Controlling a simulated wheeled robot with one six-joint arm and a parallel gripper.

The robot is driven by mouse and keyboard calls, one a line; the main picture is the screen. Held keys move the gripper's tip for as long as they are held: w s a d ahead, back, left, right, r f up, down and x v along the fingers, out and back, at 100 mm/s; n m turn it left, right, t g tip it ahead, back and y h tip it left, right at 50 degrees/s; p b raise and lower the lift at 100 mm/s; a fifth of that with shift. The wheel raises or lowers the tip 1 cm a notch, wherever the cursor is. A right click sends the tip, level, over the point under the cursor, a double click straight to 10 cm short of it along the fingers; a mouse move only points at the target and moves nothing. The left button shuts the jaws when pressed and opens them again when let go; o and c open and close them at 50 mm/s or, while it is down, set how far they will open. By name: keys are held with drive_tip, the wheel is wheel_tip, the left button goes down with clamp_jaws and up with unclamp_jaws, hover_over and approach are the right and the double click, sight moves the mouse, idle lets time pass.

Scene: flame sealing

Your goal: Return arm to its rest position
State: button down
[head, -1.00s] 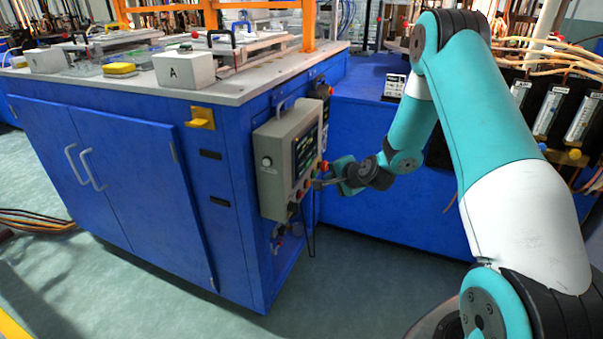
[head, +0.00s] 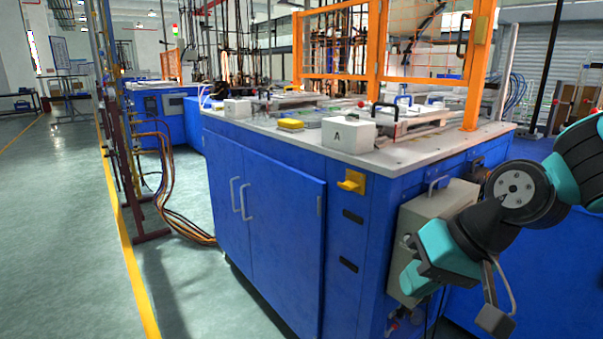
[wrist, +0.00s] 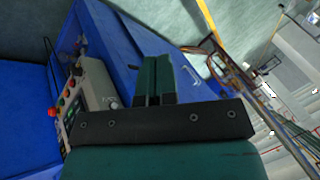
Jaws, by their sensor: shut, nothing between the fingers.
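My gripper (wrist: 155,78) shows in the wrist view as two dark green fingers side by side, closed together and empty. In the head view my gripper (head: 416,280) is at the lower right, in front of the grey control box on the blue cabinet's side. It hides part of that box, and I cannot tell the distance between them. My arm is folded in at the right edge of the head view, where its upper links run out of the picture.
The blue cabinet (head: 272,225) fills the middle, with a white block marked A (head: 348,135) and a yellow block (head: 291,124) on top. The control box (head: 456,193) has red buttons in the wrist view (wrist: 62,102). Open floor (head: 60,220) lies left.

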drive_tip(key=s+a+r+n+g+h, duration=0.1)
drive_tip(key=s+r+n+g+h, duration=0.15)
drive_tip(key=s+n, duration=0.75)
drive_tip(key=s+r+m+p, duration=0.2)
drive_tip(key=r+p, duration=0.6)
drive_tip(key=s+r+m+p, duration=0.1)
drive_tip(key=r+m+p, duration=0.1)
drive_tip(key=r+p, duration=0.6)
drive_tip(key=shift+s+r+y+p, duration=0.3)
drive_tip(key=shift+s+y, duration=0.05)
drive_tip(key=shift+y, duration=0.1)
drive_tip(key=shift+g, duration=0.25)
